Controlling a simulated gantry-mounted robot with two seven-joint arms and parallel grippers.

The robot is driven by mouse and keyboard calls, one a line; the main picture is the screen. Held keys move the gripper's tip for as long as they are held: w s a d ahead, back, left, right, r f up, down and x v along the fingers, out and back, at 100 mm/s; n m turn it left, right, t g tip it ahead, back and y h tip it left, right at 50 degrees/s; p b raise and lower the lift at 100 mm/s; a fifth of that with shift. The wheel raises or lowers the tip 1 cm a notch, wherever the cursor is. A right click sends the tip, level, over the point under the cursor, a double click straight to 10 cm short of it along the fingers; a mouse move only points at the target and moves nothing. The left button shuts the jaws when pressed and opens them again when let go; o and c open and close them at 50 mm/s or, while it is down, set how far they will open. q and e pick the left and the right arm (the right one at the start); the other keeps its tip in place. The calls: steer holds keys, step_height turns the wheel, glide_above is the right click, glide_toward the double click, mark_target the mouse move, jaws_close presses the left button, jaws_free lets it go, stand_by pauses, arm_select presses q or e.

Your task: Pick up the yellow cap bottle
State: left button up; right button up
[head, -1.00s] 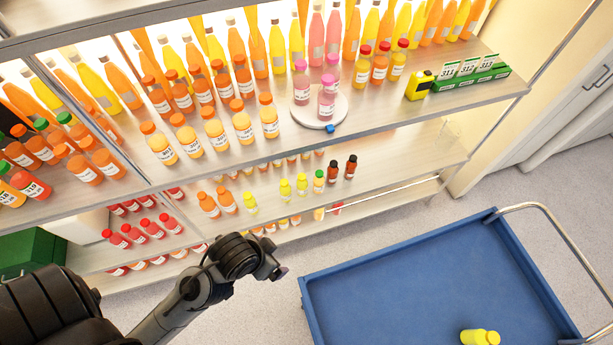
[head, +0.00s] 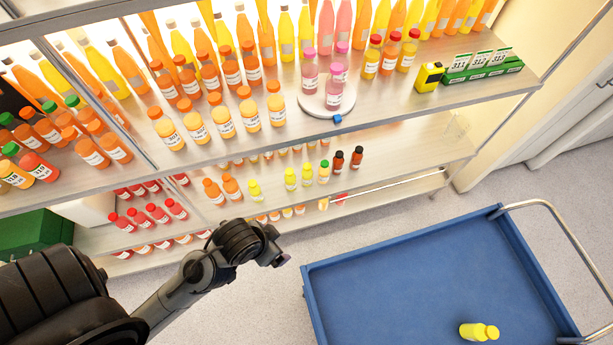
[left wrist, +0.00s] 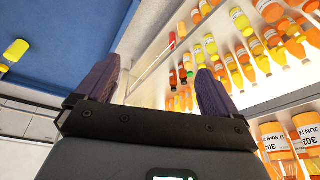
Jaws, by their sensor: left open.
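A yellow bottle with a yellow cap (head: 479,331) lies on its side in the blue cart tray (head: 400,275); it also shows at the left edge of the left wrist view (left wrist: 15,51). More small yellow-capped bottles (head: 290,178) stand on the lower shelf (head: 400,165). My left gripper (head: 281,260) hangs in front of the lower shelf, left of the tray, apart from both. In the left wrist view its two dark fingers (left wrist: 155,85) are spread with nothing between them. My right gripper is not in view.
The upper shelf (head: 400,110) holds many orange, yellow and pink bottles, a round white stand (head: 309,106), a yellow device (head: 429,76) and green number holders (head: 486,69). Most of the tray is bare. A metal handle (head: 560,230) rises at its right.

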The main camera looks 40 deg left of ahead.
arm_select(q)
steer(key=shift+d, duration=0.15)
steer(key=c, duration=0.4)
